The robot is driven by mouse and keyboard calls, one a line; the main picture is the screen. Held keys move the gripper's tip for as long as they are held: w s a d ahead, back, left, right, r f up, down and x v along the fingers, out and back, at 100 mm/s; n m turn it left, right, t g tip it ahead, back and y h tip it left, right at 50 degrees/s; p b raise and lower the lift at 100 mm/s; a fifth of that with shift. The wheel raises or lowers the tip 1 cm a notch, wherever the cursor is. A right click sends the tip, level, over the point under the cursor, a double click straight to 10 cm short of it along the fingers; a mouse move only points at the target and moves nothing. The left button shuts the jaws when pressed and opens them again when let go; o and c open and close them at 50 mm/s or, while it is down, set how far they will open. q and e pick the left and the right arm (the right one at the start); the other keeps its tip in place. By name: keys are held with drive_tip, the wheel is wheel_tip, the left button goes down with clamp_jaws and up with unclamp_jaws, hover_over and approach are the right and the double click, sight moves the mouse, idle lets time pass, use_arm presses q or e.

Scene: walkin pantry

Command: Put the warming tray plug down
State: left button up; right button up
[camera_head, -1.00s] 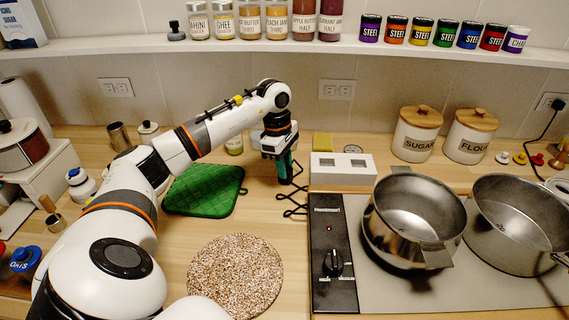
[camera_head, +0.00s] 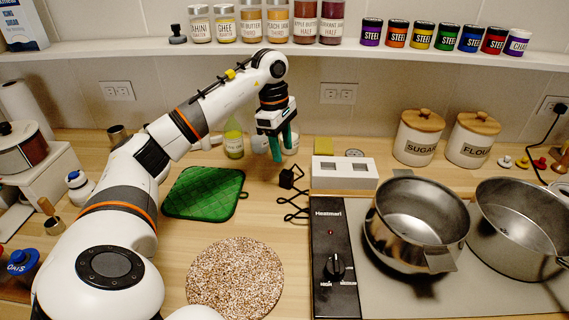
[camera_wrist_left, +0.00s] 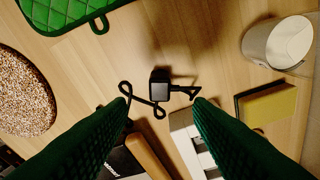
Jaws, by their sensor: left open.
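The warming tray plug (camera_head: 289,177) is a small black block with a looping black cord, lying on the wooden counter left of the white socket block. In the left wrist view the plug (camera_wrist_left: 160,89) sits below and between the fingers, apart from both. My left gripper (camera_head: 281,146) is open and empty, pointing down above the plug and slightly to its left. Its green fingers (camera_wrist_left: 160,110) are spread wide in the wrist view. The black and grey warming tray (camera_head: 333,225) carries two steel pots. My right gripper is not in view.
A white two-socket block (camera_head: 344,172) stands right of the plug. A green quilted mat (camera_head: 204,193) and a round speckled trivet (camera_head: 235,277) lie to the left. A jar (camera_head: 234,142) and a yellow sponge (camera_head: 323,146) are behind. Steel pots (camera_head: 416,222) stand at right.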

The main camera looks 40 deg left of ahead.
use_arm(q)
drive_tip(key=r, duration=0.5)
drive_tip(key=shift+s+a, duration=0.1)
drive_tip(key=shift+a, duration=0.25)
drive_tip(key=shift+f, duration=0.1)
